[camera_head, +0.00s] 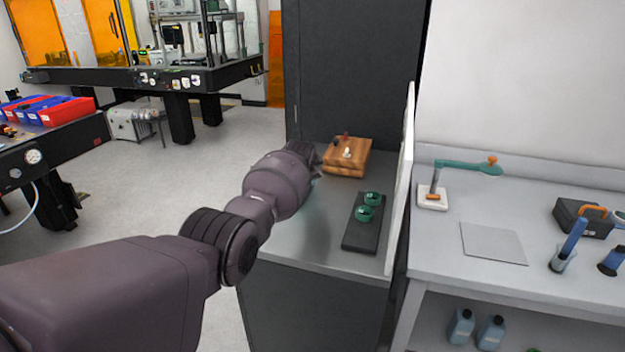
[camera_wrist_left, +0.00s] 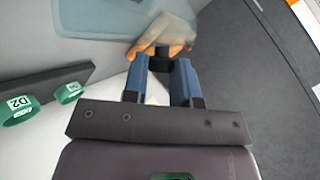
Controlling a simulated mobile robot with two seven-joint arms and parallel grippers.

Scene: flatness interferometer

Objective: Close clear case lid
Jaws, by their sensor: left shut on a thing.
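My left gripper (camera_head: 317,168) is at the left edge of the bench top, just left of a wooden block (camera_head: 350,160). In the left wrist view its blue fingers (camera_wrist_left: 172,68) are shut on a small dark piece (camera_wrist_left: 173,50), perhaps a handle. The wooden block (camera_wrist_left: 160,32) shows blurred just beyond the fingertips there. My wrist hides part of the bench in the head view. My right gripper is in neither view.
A dark tray (camera_head: 360,243) with two green rings (camera_head: 365,214) lies on the bench, right of my arm. A white panel (camera_head: 403,165) stands at the bench's right edge. A tall dark cabinet wall (camera_head: 350,70) rises behind.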

